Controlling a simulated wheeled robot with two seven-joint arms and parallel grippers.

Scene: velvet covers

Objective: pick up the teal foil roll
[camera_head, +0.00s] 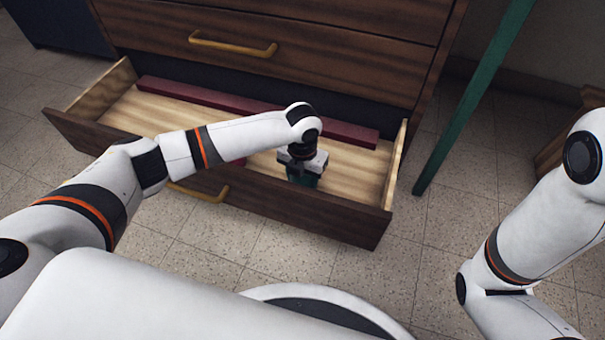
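The teal foil roll (305,178) is in the open drawer (345,222), near its front wall and right of the middle. Only a small teal part shows below my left gripper (302,170). The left gripper points down into the drawer directly over the roll, with its fingers at the roll. The wrist and gripper body hide most of the roll and the fingertips, so I cannot tell whether the fingers are closed on it. My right arm is at the right edge of the picture, and its gripper is out of view.
A long dark red bar (250,108) lies along the back of the drawer. A smaller dark red piece shows beside my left forearm. The wooden cabinet (330,50) rises behind. A green slanted post (475,95) stands at the right. The drawer's right part is bare.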

